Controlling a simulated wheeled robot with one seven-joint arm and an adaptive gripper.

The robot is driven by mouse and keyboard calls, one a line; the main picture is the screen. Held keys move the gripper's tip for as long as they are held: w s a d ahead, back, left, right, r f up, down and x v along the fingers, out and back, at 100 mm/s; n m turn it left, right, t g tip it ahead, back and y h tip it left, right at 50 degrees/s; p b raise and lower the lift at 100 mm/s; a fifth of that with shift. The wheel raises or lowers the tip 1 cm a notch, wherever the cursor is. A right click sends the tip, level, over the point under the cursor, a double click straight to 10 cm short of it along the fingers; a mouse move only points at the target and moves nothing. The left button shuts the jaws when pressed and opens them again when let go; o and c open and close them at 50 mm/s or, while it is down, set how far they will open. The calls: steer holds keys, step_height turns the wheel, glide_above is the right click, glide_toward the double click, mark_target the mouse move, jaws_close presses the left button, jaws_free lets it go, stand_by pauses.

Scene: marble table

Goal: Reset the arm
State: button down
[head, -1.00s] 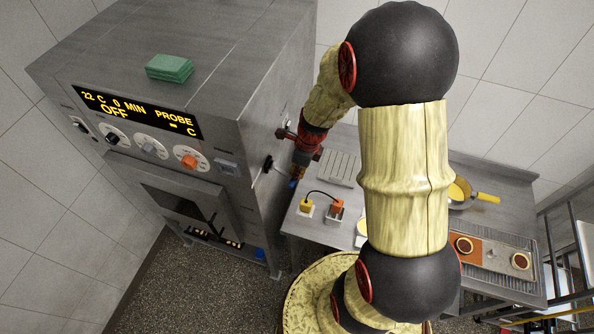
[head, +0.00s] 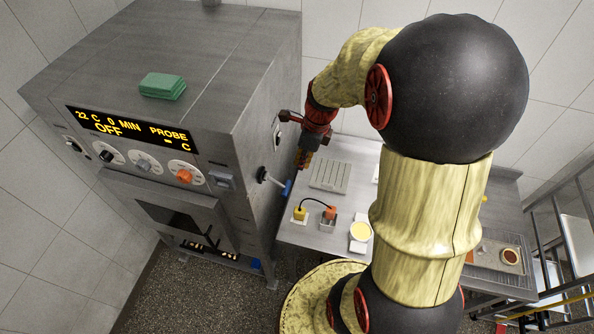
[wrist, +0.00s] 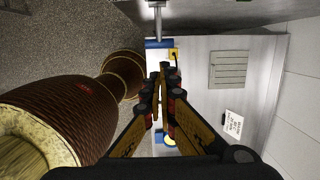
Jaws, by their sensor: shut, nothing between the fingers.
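My gripper (head: 302,164) is shut and empty. In the head view it hangs from the red wrist beside the oven's right side, above the table's back left part. In the wrist view the closed fingers (wrist: 162,72) point away over the table, with nothing between them. My arm's large black and pale yellow links cover the middle right of the head view and hide part of the table. A lever with a blue grip (head: 287,188) sticks out of the oven's side, just below the gripper in the picture.
The grey oven (head: 258,115) stands at left with a green sponge (head: 163,86) on top. The table (head: 340,160) holds a slotted plate (head: 329,175), a yellow plug (head: 299,214), an orange plug (head: 330,212) and a yellow-filled dish (head: 361,231). A metal rack (head: 560,235) stands at right.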

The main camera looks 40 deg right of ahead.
steer(key=shift+s+d+r, duration=0.15)
steer(key=shift+d+r, duration=0.05)
steer(key=shift+r, duration=0.35)
steer(key=s+a+f+n+t+b, duration=0.1)
steer(key=s+a+f+n+b, duration=0.3)
steer(key=n+b, duration=0.5)
steer(key=s+a+f+n+t+h+b, duration=0.1)
steer(key=s+a+f+n+b, duration=0.3)
steer(key=n+b, duration=0.5)
steer(key=s+a+f+n+t+b, duration=0.2)
steer(key=s+a+f+n+b, duration=0.2)
steer(key=a+n+b, duration=0.4)
steer(key=shift+f+n+b, duration=0.65)
steer(key=shift+n+b, duration=0.45)
steer(key=shift+b, duration=1.35)
